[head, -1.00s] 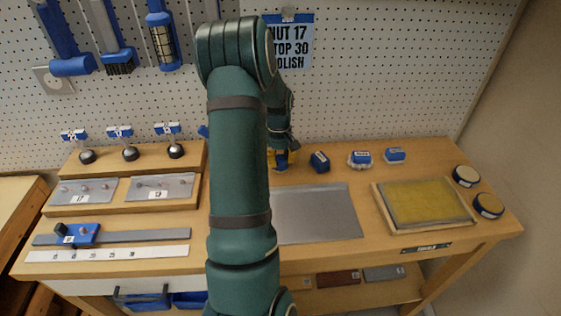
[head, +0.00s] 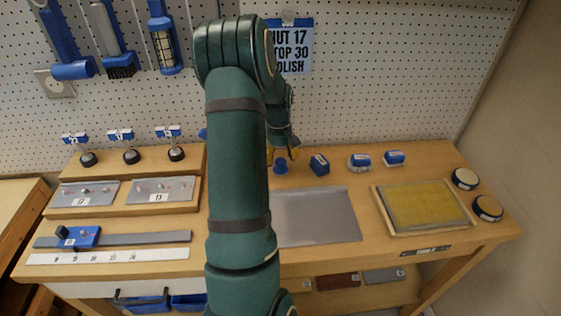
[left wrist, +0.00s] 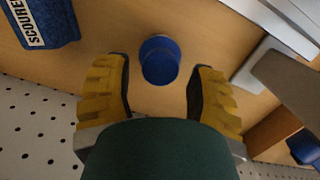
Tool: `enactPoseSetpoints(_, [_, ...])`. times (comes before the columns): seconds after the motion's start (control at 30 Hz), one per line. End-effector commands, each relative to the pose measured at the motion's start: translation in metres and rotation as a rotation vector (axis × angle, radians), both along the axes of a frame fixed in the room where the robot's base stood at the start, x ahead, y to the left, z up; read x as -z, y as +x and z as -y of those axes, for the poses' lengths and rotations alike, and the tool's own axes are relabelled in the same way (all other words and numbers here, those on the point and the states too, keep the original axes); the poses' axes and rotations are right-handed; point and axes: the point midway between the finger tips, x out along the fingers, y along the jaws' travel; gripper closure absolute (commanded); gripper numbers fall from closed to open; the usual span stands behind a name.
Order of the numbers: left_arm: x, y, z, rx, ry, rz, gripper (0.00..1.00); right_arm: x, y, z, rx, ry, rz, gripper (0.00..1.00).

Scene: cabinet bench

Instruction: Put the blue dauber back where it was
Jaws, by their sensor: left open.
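The blue dauber (head: 281,166) stands upright on the bench top near the pegboard, just right of my left arm. In the left wrist view the dauber (left wrist: 160,60) is a round blue piece between and slightly beyond the yellow fingertips. My left gripper (left wrist: 160,88) is open, with a clear gap on both sides of the dauber. In the head view the gripper (head: 283,152) is mostly hidden behind my arm, with only bits of yellow showing at the dauber. My right gripper is not in view.
A blue scourer block (head: 319,165) stands just right of the dauber, with two more blue-and-white blocks beyond. A grey metal plate (head: 318,215) lies in front. A yellow pad in a wooden tray (head: 384,209) and two round tins are at the right. The pegboard rises close behind.

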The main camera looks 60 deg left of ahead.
Motion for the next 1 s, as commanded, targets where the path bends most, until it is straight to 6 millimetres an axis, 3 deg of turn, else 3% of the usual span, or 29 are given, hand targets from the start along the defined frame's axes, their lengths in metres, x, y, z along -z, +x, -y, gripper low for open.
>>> enactPoseSetpoints(0.2, [-0.050, 0.001, -0.005, 0.000, 0.004, 0.003, 0.44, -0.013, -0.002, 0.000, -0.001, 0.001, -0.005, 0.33])
enactPoseSetpoints(0.4, [-0.083, 0.002, -0.008, 0.000, 0.002, 0.001, 0.44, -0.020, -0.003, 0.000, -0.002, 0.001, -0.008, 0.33])
enactPoseSetpoints(0.6, [-0.097, 0.002, -0.010, 0.000, 0.001, 0.000, 0.44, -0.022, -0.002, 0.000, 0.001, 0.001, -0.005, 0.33])
enactPoseSetpoints(1.0, [-0.099, 0.002, -0.010, 0.000, 0.000, 0.000, 0.44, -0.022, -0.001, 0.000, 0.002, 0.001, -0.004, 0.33])
